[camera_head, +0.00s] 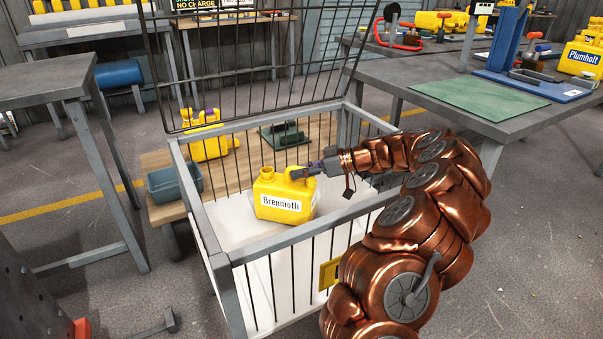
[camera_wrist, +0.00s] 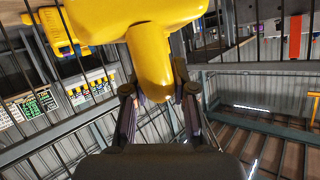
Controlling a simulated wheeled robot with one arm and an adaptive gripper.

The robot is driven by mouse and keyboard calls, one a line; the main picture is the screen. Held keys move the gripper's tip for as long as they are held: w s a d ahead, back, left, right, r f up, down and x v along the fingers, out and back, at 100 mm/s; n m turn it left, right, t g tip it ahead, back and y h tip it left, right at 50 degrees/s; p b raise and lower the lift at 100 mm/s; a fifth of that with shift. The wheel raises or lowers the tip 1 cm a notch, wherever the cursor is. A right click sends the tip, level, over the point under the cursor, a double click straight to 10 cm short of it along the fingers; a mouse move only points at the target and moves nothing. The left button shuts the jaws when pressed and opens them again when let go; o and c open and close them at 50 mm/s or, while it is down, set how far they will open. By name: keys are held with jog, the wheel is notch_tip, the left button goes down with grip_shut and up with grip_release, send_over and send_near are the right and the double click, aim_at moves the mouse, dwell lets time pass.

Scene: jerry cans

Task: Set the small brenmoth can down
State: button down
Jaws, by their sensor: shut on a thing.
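The small yellow Brenmoth can (camera_head: 268,207) with a white label is upright inside a grey wire cage (camera_head: 300,243), over its white floor (camera_head: 233,228). I cannot tell whether its base touches that floor. My gripper (camera_head: 303,171) is shut on the can's handle at its upper right. In the wrist view the can (camera_wrist: 135,15) fills the top, and its handle lies between the fingers of my gripper (camera_wrist: 157,93). The can's underside is hidden in both views.
The cage's mesh lid (camera_head: 265,60) stands raised at the back. Behind the cage, a wooden bench (camera_head: 165,212) bears another yellow can (camera_head: 206,147) and a blue-grey bin (camera_head: 172,188). Grey tables stand left (camera_head: 45,80) and right (camera_head: 400,75). Bare white floor lies left of the can.

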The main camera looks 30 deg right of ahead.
jog(key=c, duration=0.9)
grip_release()
jog(key=shift+c, duration=0.2)
jog(key=shift+r, duration=0.15)
jog(key=p+v, duration=0.2)
jog(key=v, duration=1)
